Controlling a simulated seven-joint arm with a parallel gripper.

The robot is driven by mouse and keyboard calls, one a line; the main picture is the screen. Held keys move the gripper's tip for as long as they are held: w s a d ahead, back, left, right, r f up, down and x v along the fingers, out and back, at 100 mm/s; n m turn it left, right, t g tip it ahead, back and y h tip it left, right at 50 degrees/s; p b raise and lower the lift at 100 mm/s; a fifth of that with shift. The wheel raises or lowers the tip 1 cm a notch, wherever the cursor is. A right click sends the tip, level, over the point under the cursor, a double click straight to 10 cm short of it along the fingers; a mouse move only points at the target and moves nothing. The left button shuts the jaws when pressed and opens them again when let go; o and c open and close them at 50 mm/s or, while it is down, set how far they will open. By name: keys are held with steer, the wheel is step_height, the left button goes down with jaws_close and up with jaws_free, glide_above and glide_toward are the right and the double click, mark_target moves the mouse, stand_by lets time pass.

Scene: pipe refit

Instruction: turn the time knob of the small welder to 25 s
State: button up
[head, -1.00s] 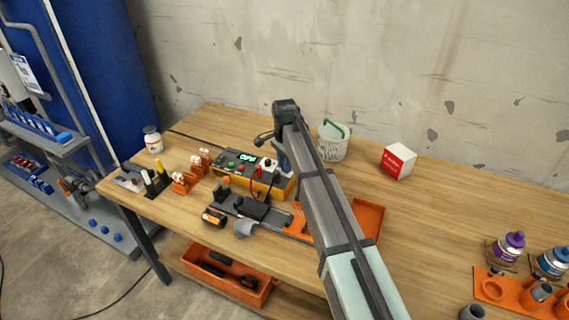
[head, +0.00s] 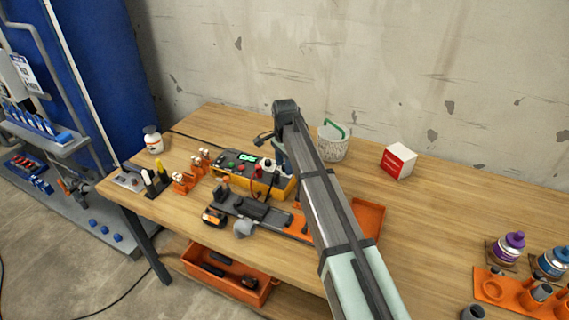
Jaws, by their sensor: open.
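The small welder (head: 226,176) is a yellow box with a dark top panel on the wooden bench. Its panel carries a lit green display (head: 246,157), too small to read surely, and green and red buttons. A pale knob with a dark base (head: 267,163) is at the panel's right end; its setting cannot be read. My gripper (head: 279,164) points down at the welder's right end, close to this knob. My arm partly hides it, so I cannot tell whether it touches the knob. Its jaws are open.
A dark tool fixture with orange parts (head: 262,212) lies in front of the welder. A white basket (head: 333,143) and red-white box (head: 398,161) stand behind right. The bench's right middle is clear.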

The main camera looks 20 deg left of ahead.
steer(key=shift+r, duration=0.1)
step_height(320, 180, up, 14)
steer(key=shift+f, duration=0.2)
stand_by(0.3)
stand_by(0.4)
